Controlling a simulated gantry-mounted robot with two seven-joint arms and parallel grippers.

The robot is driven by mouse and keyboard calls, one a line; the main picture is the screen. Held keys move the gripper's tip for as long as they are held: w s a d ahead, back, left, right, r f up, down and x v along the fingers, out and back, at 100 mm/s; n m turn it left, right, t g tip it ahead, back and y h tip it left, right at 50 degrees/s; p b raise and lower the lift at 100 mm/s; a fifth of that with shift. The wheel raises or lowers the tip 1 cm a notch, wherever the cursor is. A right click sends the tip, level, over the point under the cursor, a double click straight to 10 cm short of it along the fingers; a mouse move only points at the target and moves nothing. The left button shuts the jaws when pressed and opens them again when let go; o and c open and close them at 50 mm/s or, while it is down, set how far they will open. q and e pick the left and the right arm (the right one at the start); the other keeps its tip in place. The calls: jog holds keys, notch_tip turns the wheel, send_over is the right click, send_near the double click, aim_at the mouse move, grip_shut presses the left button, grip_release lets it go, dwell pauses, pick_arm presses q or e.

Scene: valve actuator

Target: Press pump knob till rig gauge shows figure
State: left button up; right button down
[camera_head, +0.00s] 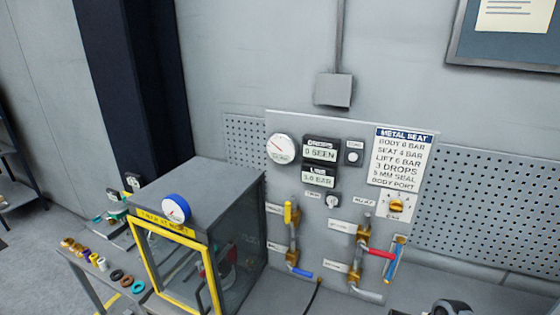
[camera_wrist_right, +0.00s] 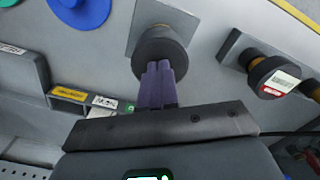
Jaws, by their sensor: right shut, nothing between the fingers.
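In the right wrist view, my right gripper (camera_wrist_right: 158,70) has its purple fingers shut and empty. Their tips overlap a dark round knob (camera_wrist_right: 160,45) on a grey square plate; whether they touch it I cannot tell. Whether this is the pump knob no readable label shows. In the head view, a white round gauge (camera_head: 281,148) is on the grey rig panel (camera_head: 300,128); its needle is too small to read. A display (camera_head: 318,178) beside it seems to read 3.0 BAR. The one above (camera_head: 320,152) reads 0 SEEN. My left gripper is out of view.
A second dark cylindrical part (camera_wrist_right: 272,78) with a white and red label stands right of the knob. In the head view, a yellow-framed cabinet (camera_head: 215,180) with a blue-rimmed gauge (camera_head: 176,208) stands left of the panel. Valves with yellow, blue and red handles (camera_head: 380,254) project from the panel.

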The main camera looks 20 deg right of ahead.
jog(key=shift+f+b, duration=0.5)
jog(key=shift+f, duration=0.4)
jog(key=shift+f+b, duration=0.7)
jog(key=shift+f, duration=0.3)
jog(key=shift+r, duration=0.2)
notch_tip(320, 180, up, 4)
jog(key=p, duration=0.5)
jog(key=shift+r, duration=0.2)
jog(key=shift+r+p, duration=0.9)
jog(key=shift+r, duration=0.1)
jog(key=shift+r, duration=2.5)
